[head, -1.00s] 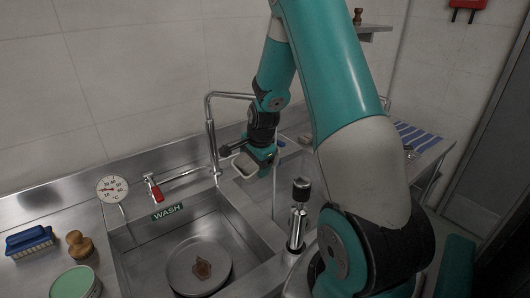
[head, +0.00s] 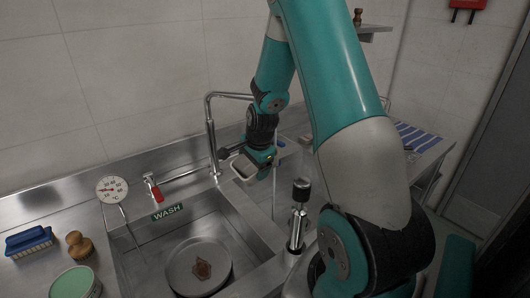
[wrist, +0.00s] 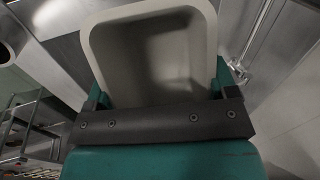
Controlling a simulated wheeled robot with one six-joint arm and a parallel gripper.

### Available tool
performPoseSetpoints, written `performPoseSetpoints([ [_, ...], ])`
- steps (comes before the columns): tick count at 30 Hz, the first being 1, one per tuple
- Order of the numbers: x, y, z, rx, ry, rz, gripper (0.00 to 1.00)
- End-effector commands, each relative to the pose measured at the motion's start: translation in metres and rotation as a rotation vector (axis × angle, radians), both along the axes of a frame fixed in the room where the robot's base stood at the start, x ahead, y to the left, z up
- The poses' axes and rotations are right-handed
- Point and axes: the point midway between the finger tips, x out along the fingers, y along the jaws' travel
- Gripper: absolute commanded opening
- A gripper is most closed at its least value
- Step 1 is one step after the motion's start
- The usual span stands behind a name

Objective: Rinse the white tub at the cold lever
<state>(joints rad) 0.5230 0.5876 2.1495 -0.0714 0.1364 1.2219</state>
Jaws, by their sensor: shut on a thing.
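My gripper (head: 259,160) is shut on the white tub (head: 243,169) and holds it in the air above the right-hand basin, right of the tall bent spout (head: 211,130). In the wrist view the tub (wrist: 150,55) shows its shaded, empty-looking inside, with my gripper (wrist: 160,112) along its near side. A small blue part (head: 281,143) shows just behind my gripper; I cannot tell whether it is the cold lever. No water is seen clearly in the tub.
A red-handled tap (head: 153,189) stands over the WASH basin (head: 155,255), which holds a stained plate (head: 199,268). A dial thermometer (head: 112,188), blue brush (head: 30,241), wooden-knobbed brush (head: 79,246) and green-topped container (head: 73,283) stand left. A black-topped steel post (head: 299,220) is in front.

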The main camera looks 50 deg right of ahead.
Motion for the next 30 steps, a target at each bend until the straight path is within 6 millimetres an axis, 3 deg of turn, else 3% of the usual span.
performPoseSetpoints([
  [14, 0.0, 0.001, 0.002, 0.0, 0.0, 0.0, 0.54],
  [30, -0.016, 0.04, 0.037, -0.001, -0.001, 0.001, 0.54],
])
